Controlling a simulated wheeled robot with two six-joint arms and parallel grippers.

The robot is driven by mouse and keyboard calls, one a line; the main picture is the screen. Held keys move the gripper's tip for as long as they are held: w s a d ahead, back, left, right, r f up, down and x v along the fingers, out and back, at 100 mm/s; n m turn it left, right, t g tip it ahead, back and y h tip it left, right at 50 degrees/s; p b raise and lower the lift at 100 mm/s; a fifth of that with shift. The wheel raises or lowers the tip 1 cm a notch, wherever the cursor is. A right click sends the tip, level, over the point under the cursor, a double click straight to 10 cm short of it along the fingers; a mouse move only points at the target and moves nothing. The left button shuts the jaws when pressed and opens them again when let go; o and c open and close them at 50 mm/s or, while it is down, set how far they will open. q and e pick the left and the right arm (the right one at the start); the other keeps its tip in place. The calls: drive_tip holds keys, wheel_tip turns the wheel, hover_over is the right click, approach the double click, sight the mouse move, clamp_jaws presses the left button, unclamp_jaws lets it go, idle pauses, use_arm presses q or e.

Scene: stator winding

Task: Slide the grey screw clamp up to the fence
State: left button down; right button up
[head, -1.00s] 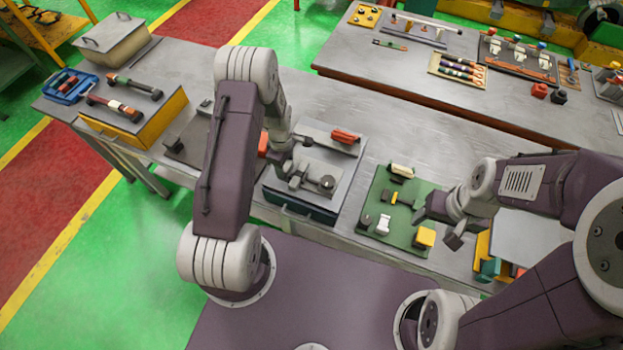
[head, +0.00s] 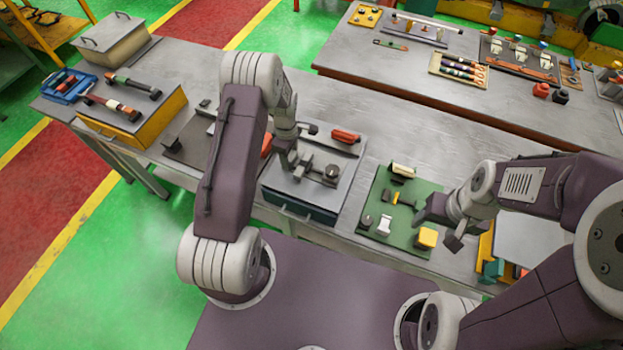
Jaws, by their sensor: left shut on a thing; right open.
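The grey screw clamp (head: 318,168), with a dark round knob at its right end, sits on the grey plate of a dark box fixture (head: 335,198) in mid-table. My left gripper (head: 292,166) is shut on the clamp's left part, and its fingers and wrist partly hide it. What looks like the fence is the low grey bar (head: 322,140) along the plate's far side. A narrow strip of plate seems to show between clamp and bar; contact at the hidden left end cannot be told. My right gripper (head: 438,228) is open and empty above the green board's right edge.
A red block (head: 345,135) sits at the plate's far edge. A green board (head: 374,232) with small parts, including a yellow block (head: 427,237), lies right of the fixture. A yellow-sided box (head: 160,121) stands left. The table behind the fixture is clear.

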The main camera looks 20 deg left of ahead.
use_arm(q)
drive_tip(key=shift+w+b, duration=0.55)
drive_tip(key=shift+w, duration=0.7)
drive_tip(key=c, duration=0.7)
unclamp_jaws()
drive_tip(key=shift+r, duration=0.2)
wheel_tip(320, 180, up, 8)
drive_tip(key=p, duration=0.5)
drive_tip(key=shift+f+p, duration=0.15)
drive_tip(key=shift+p, duration=0.25)
drive_tip(key=shift+f, duration=0.1)
